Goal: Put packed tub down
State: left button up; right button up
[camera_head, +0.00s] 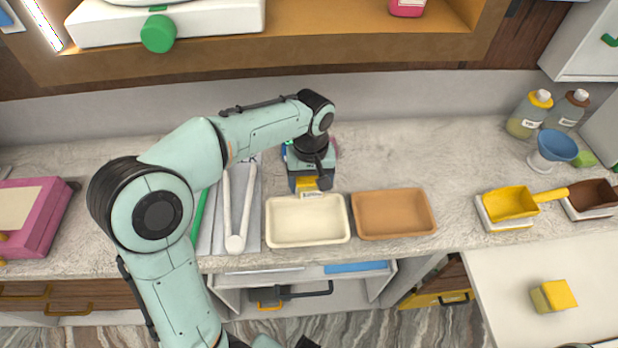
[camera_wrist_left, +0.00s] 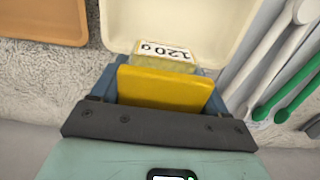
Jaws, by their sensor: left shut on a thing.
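My left gripper (camera_head: 308,184) points down at the back edge of the cream tray (camera_head: 308,238). It is shut on a small yellow tub (camera_head: 306,183). In the left wrist view the yellow tub (camera_wrist_left: 165,90) sits between the blue fingers of the left gripper (camera_wrist_left: 163,86), with a white label reading 120 g at its far end. The labelled end overlaps the rim of the cream tray (camera_wrist_left: 118,22). I cannot tell whether the tub touches the counter or tray. The right gripper is not in view.
An empty brown tray (camera_head: 393,214) stands right of the cream tray. White and green rods (camera_head: 237,215) lie to the left. A yellow scoop (camera_head: 508,203), a blue funnel (camera_head: 557,146) and bottles (camera_head: 529,114) are at the right. The counter behind the brown tray is clear.

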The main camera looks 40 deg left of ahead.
pick_arm(q)
jog(key=w+a, duration=0.1)
jog(key=w+a+f, duration=0.1)
jog(key=w, duration=0.1)
jog(key=shift+w+a+f+p, duration=0.1)
jog(key=shift+w+a+p, duration=0.05)
jog(key=shift+a+p, duration=0.2)
notch_tip(320, 180, down, 5)
jog(key=shift+w+f, duration=0.1)
jog(key=shift+f, duration=0.3)
jog(key=shift+f, duration=0.2)
jog(key=o, duration=1.1)
